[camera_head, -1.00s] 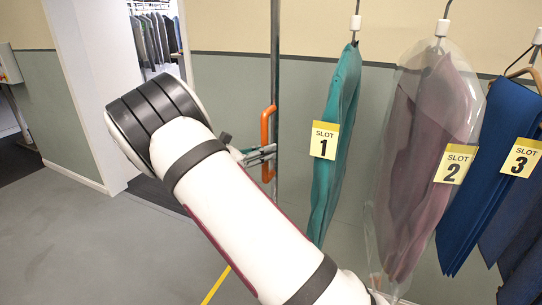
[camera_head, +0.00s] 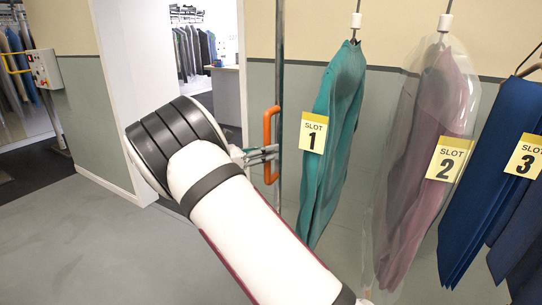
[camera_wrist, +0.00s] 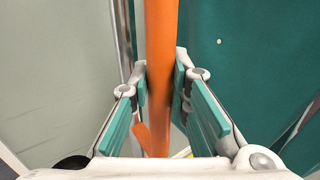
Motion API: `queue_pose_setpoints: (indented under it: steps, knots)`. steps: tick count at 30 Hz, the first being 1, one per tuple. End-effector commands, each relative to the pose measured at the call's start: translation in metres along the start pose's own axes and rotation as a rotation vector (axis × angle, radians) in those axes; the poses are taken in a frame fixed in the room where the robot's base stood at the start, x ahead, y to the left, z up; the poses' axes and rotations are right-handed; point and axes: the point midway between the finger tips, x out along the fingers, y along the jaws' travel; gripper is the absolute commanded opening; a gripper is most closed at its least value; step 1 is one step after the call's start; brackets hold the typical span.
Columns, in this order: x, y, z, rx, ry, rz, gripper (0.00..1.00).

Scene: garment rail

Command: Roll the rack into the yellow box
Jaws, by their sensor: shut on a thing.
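The rack shows as an upright metal post (camera_head: 279,60) with an orange handle (camera_head: 267,128) and hanging garments to its right. A teal garment (camera_head: 330,120) carries the tag SLOT 1, a mauve one in clear plastic (camera_head: 428,150) SLOT 2, and a blue one (camera_head: 490,190) SLOT 3. My gripper (camera_head: 268,153) is shut on the handle; in the wrist view its teal pads (camera_wrist: 160,85) press on both sides of the orange bar (camera_wrist: 161,40). The yellow box's outline is not visible in the head view. The rack's base and wheels are out of view.
A doorway left of the rack opens onto a room with a rail of dark clothes (camera_head: 193,52) and a counter (camera_head: 226,85). A control box (camera_head: 43,70) stands at the far left. Grey floor (camera_head: 90,240) is clear at lower left.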

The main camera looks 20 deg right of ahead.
Motion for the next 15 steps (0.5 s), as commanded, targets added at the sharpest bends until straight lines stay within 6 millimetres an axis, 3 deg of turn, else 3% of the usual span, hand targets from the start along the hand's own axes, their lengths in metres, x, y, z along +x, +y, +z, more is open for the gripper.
queue_pose_setpoints:
  steps: [11,12,15]
  knots:
    - [-0.001,0.0013,0.0003,0.0,0.001,0.001,0.0]
    - [-0.001,0.0013,0.0003,0.0,0.001,0.001,0.21]
    - [-0.0009,0.0012,0.0002,0.0,0.001,0.001,0.38]
